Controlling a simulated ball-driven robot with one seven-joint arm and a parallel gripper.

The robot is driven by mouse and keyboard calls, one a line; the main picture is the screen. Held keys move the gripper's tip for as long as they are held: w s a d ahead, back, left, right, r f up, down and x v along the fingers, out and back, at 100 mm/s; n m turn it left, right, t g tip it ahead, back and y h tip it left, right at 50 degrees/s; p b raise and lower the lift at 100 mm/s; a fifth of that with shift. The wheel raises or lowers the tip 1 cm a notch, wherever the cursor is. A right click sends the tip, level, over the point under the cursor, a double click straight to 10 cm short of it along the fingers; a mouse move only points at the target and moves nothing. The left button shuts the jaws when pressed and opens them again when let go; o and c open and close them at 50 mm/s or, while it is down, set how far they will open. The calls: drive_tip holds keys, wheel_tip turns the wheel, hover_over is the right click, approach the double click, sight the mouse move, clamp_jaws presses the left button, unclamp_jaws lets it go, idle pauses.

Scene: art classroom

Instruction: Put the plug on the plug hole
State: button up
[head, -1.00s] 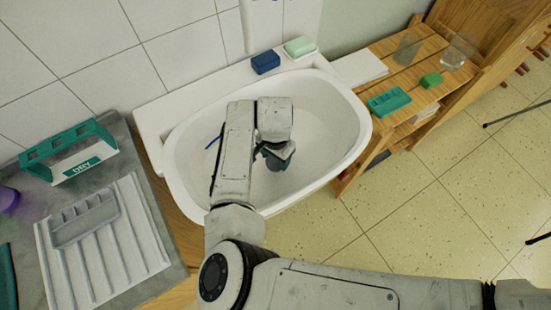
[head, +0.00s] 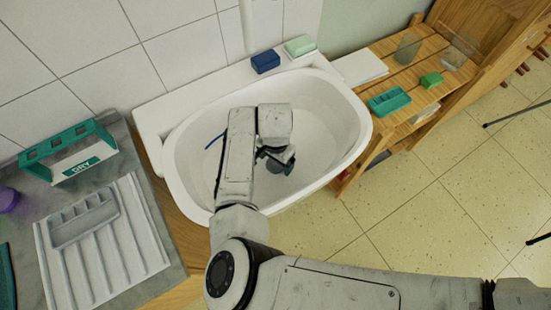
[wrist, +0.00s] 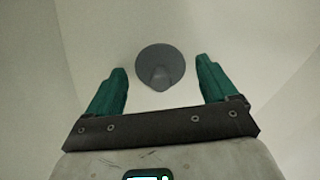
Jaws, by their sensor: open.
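In the wrist view, a dark grey round plug (wrist: 160,67) with a raised knob lies on the white basin surface. My gripper (wrist: 161,70) is open, with one teal finger on each side of the plug. Neither finger visibly touches it. In the head view my gripper (head: 281,160) is low inside the white sink (head: 338,105), pointing down.
A thin blue item (head: 213,141) lies inside the sink at left. A blue block (head: 265,61) and a green soap-like block (head: 299,46) sit on the rear ledge. A grey ribbed tray (head: 95,255) is on the left counter. A wooden shelf (head: 410,75) stands at right.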

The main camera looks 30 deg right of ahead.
drive_tip(key=shift+r, duration=0.1)
wheel_tip(320, 180, up, 12)
drive_tip(key=shift+p, duration=0.35)
drive_tip(key=shift+c, duration=0.4)
idle(2.0)
